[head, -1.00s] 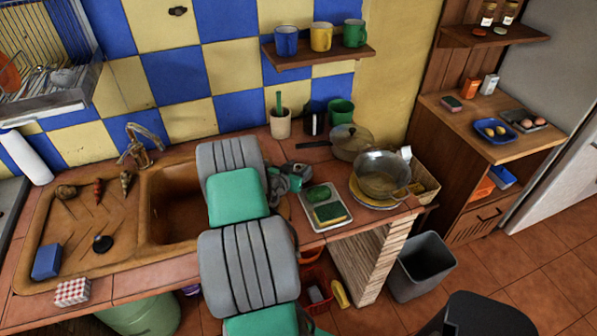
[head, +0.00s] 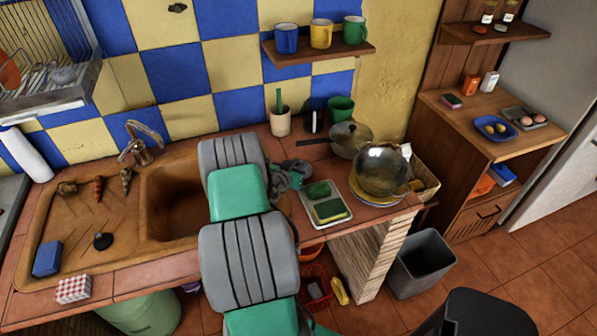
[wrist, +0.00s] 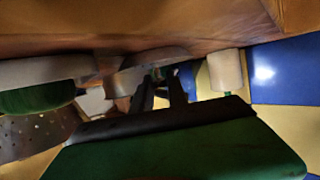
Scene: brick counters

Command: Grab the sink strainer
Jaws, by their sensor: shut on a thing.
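I cannot surely tell which thing is the sink strainer. A small black round piece with a raised knob (head: 103,241) lies on the brown drainboard, left of the sink basin (head: 175,200). A shiny metal bowl (head: 380,168) sits on yellow plates at the right; a perforated metal surface (wrist: 32,138) shows in the wrist view. My gripper (head: 296,172) is low over the counter, right of the basin and left of the tray, well away from the black piece. In the wrist view its dark fingers (wrist: 160,88) are close together. What they hold is not clear.
A tray (head: 309,198) with green sponges lies right of my gripper. A lidded pot (head: 350,139) and a cup with a green-handled brush (head: 280,124) stand behind. A blue sponge (head: 47,258) and a checked box (head: 73,289) are at the front left. The basin looks empty.

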